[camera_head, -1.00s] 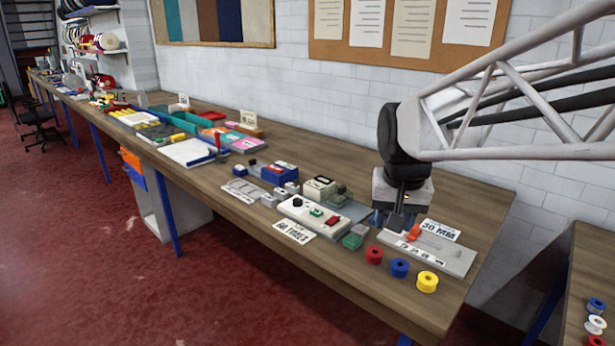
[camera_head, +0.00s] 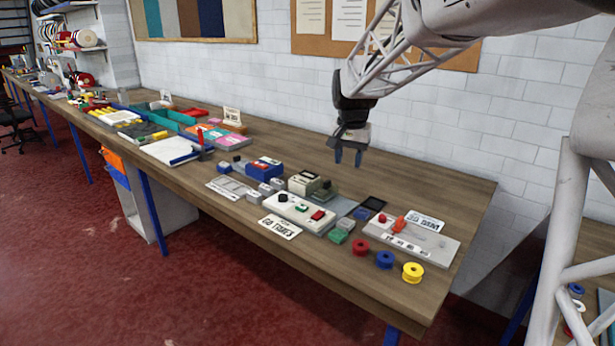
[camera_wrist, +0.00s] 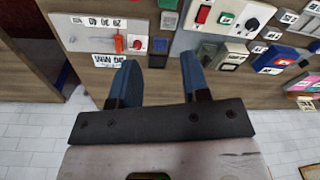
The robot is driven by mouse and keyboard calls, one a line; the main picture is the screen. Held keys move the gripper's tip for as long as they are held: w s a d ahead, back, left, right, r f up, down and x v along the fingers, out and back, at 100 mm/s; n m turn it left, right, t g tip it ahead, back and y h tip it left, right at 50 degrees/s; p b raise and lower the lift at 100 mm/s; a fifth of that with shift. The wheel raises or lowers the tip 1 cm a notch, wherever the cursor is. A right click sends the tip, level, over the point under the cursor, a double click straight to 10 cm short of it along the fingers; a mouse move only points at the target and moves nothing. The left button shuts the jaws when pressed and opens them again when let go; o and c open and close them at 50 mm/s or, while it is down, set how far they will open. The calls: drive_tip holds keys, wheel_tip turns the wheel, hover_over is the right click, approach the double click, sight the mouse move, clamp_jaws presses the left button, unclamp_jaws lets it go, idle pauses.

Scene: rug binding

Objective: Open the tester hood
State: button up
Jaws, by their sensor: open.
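The tester appears to be the white box (camera_head: 300,212) with a black knob, a green button and a red button, near the middle of the bench. A grey plate (camera_head: 343,207) lies behind it. A small smoky-green, see-through cover (camera_head: 324,190), possibly the hood, sits at the plate's back left and looks lowered. In the wrist view the white box (camera_wrist: 222,18) is at the top, with the greenish cover (camera_wrist: 237,50) right of the fingers. My gripper (camera_head: 348,157) is open and empty above the bench, behind and right of the cover, touching nothing. Its blue fingers (camera_wrist: 160,78) are spread.
A grey board (camera_head: 412,241) with an orange lever lies to the right. A black square pad (camera_head: 374,203) lies between it and the plate. Red, blue and yellow spools (camera_head: 413,272) line the front edge. A cream-topped block (camera_head: 304,183) stands left of the cover. The back bench strip is clear.

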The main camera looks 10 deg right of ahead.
drive_tip(key=w+f+m, duration=0.1)
drive_tip(key=w+f, duration=0.2)
drive_tip(key=w, duration=0.5)
drive_tip(key=w+f+m, duration=0.1)
drive_tip(key=w+f, duration=0.2)
drive_tip(key=w, duration=0.5)
drive_tip(key=m+g, duration=0.1)
drive_tip(key=m, duration=0.1)
hover_over(327, 181)
drive_tip(key=f, duration=0.9)
drive_tip(key=shift+s+f, duration=0.2)
drive_tip(key=shift+w+f, duration=0.25)
drive_tip(key=shift+f, duration=0.1)
drive_tip(key=shift+f, duration=3.8)
clamp_jaws()
